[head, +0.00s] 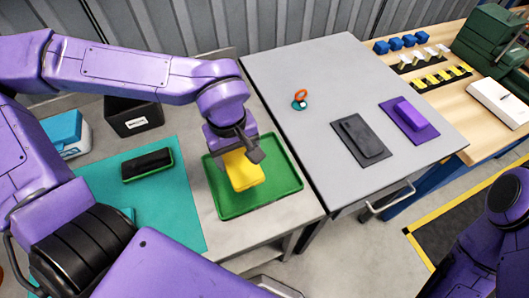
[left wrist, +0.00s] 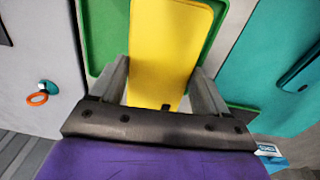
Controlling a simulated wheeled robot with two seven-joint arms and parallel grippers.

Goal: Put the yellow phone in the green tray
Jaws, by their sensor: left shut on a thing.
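The yellow phone (head: 243,171) is held in my left gripper (head: 240,150), over the green tray (head: 288,181) in the head view. In the left wrist view the yellow phone (left wrist: 168,50) fills the space between the two grey fingers of the left gripper (left wrist: 163,88), with the green tray (left wrist: 103,30) behind it. I cannot tell whether the phone touches the tray floor. The rest of the tray floor that shows is empty. My right gripper is not visible; only part of the right arm shows at the lower right.
A black and green phone-like block (head: 147,164) lies on a teal mat (head: 178,210) left of the tray. A black box (head: 133,115) stands behind the mat. On the grey table to the right are an orange ring (head: 300,95), a dark pad (head: 360,142) and a purple block (head: 409,114).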

